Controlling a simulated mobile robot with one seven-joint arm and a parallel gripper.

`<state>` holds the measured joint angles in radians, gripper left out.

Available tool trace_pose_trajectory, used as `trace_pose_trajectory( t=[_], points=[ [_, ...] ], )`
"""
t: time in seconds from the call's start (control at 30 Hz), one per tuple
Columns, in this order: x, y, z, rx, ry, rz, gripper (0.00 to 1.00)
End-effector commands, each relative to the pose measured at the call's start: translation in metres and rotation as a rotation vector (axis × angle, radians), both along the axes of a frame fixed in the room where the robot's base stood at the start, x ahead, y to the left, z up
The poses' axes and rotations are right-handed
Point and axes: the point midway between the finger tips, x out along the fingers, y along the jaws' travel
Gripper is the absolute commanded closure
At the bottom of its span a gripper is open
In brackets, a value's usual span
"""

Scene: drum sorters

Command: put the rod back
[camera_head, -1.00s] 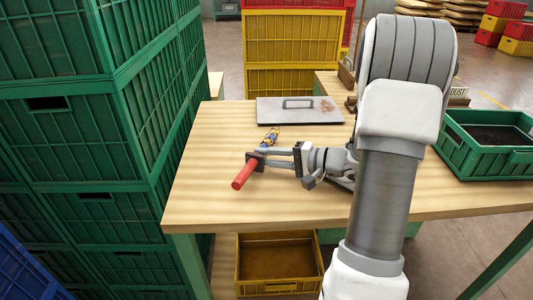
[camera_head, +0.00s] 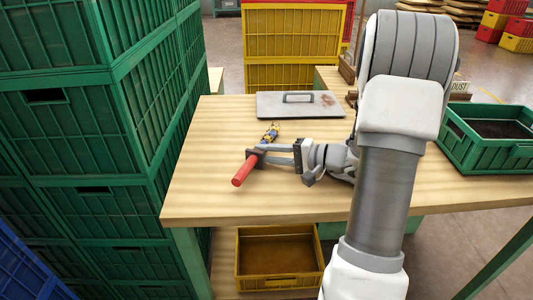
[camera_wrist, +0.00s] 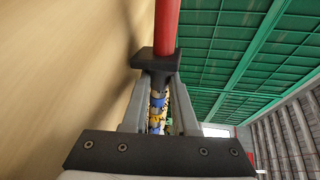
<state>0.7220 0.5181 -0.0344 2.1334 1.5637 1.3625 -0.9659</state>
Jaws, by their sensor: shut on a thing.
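The rod (camera_head: 242,172) has a plain red end and a patterned blue, yellow and white end. In the head view it slants over the left part of the wooden table, red end toward the front, patterned end toward the back. My gripper (camera_head: 257,156) is shut on it around the middle, reaching in from the right. In the wrist view the red part (camera_wrist: 167,22) extends beyond the dark fingertips (camera_wrist: 157,60) and the patterned part shows between my fingers. I cannot tell how high the rod is above the table.
A grey metal plate with a handle (camera_head: 300,112) lies at the table's back. A green tray (camera_head: 480,155) with dark content stands at the right. A yellow crate (camera_head: 280,283) is below the table's front. Stacked green crates (camera_head: 85,150) rise close on the left. The table's front middle is clear.

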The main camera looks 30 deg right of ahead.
Motion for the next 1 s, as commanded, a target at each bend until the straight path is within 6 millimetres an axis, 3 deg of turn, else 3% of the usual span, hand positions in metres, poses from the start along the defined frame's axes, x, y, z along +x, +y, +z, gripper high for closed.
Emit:
trace_pose_trajectory(
  t=[0.17,0.2,0.4,1.0],
  points=[
    [0.0003,0.0000,-0.0032,0.000,-0.003,0.000,1.00],
    [0.0003,0.0000,-0.0024,0.000,-0.003,0.000,0.70],
    [0.0000,0.0000,-0.0029,-0.001,-0.001,0.000,0.38],
    [-0.0058,-0.0050,-0.0053,-0.001,0.010,-0.003,0.38]
  ],
)
